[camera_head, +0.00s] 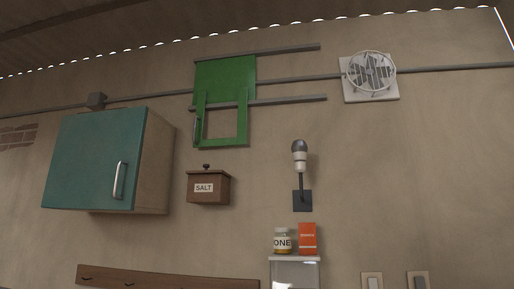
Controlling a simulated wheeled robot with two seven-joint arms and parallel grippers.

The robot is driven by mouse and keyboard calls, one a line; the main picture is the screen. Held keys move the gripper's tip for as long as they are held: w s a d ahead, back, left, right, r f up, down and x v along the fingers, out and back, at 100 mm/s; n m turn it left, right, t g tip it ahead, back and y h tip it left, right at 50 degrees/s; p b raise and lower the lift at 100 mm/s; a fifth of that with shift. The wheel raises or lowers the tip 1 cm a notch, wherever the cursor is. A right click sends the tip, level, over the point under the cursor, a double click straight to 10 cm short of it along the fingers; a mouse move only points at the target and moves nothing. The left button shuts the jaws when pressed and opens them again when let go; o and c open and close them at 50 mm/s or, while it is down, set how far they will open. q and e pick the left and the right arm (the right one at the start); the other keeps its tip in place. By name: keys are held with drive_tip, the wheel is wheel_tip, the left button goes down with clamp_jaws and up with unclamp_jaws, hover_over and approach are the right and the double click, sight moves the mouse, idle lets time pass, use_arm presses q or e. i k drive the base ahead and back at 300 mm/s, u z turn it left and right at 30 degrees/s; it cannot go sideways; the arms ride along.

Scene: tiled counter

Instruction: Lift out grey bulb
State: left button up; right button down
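The grey bulb (299,146) sits at the top of a wall lamp, right of centre in the head view. Its dark rounded top points up, and its lower part meets a pale socket (301,164). The socket stands on a dark stem fixed to a dark square wall plate (303,201). Neither of my grippers shows in the head view, and nothing touches the bulb.
A wooden salt box (208,188) and a teal cabinet (95,160) hang to the left. A green sliding panel (225,80) and a fan (370,73) are above. A jar (283,241) and an orange box (307,238) stand below the lamp. Bare wall surrounds the bulb.

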sight(299, 147)
drive_tip(key=u, duration=0.3)
drive_tip(key=k, duration=0.5)
drive_tip(key=z, duration=0.9)
drive_tip(key=i, duration=1)
drive_tip(key=z, duration=0.35)
